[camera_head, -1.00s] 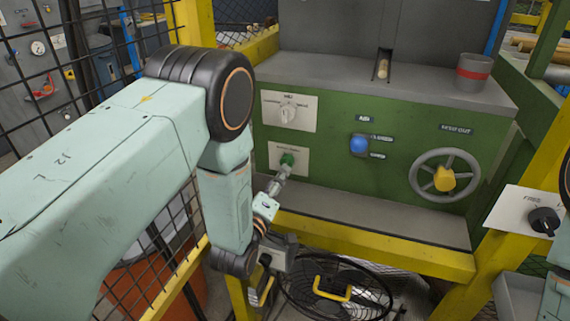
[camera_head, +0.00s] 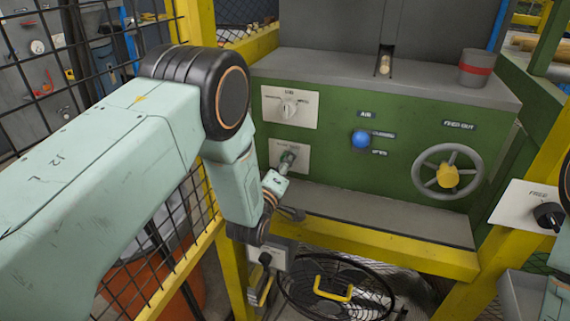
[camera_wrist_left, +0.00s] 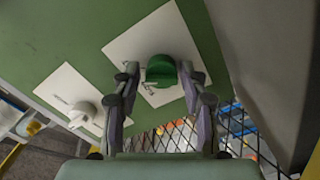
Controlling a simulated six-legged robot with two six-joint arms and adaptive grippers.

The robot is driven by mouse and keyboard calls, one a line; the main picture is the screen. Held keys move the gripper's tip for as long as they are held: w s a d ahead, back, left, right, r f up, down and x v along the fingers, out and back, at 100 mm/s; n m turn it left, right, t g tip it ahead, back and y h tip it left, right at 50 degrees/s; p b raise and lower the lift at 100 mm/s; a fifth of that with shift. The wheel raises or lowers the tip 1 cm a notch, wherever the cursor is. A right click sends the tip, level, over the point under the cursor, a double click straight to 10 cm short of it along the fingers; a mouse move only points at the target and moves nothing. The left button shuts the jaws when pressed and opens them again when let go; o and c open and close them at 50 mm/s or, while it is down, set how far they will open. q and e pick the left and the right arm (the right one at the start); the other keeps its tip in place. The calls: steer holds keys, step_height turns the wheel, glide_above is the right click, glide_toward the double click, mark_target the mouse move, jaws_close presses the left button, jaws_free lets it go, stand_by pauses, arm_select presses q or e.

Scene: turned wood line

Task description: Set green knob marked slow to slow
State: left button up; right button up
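The green knob (camera_wrist_left: 162,71) sits on a white square plate (camera_wrist_left: 141,40) on the green machine front in the left wrist view. In the head view the plate (camera_head: 303,158) shows at the lower left of the panel, the knob largely covered by my gripper. My left gripper (camera_wrist_left: 157,77) is open, with one finger on each side of the knob. Gaps seem to show between fingers and knob; contact cannot be told. In the head view my left gripper (camera_head: 286,163) reaches the plate from below left. The plate's lettering is too small to read. My right gripper is out of view.
A white selector (camera_head: 289,107) sits just above. A blue knob (camera_head: 361,140) and a handwheel (camera_head: 447,173) are further right. A grey ledge (camera_head: 390,213) and yellow beam (camera_head: 375,244) run below. A mesh fence (camera_head: 90,60) stands left.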

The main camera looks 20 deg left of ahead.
arm_select(q)
steer(key=c, duration=0.8)
steer(key=n+p, duration=0.1)
steer(key=n, duration=0.2)
steer(key=shift+r, duration=0.1)
steer(key=n+p, duration=0.1)
steer(key=n, duration=0.1)
steer(key=shift+n, duration=0.4)
steer(key=n+p, duration=0.1)
steer(key=n, duration=0.5)
steer(key=shift+w+a+p, duration=0.1)
steer(key=shift+p, duration=0.3)
